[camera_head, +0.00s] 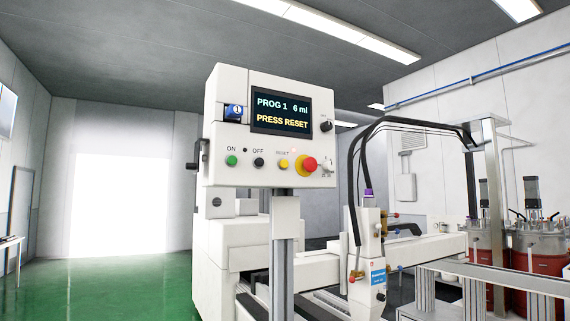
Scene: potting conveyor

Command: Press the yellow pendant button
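The white pendant box (264,125) stands upright on a grey post near the middle of the head view. Its yellow button (284,164) sits on the lower part of the front face under a "RESET" label. It lies between a black button (259,162) and a red emergency knob (309,164) on a yellow ring. The display (281,108) reads "PROG 1 6 ml" and "PRESS RESET". Neither of my grippers shows in this view.
A green button (232,160) is at the left of the row, and a black rotary knob (326,126) is right of the display. A white dispensing head (369,260) with black hoses stands right of the post. Open green floor (120,287) lies at left.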

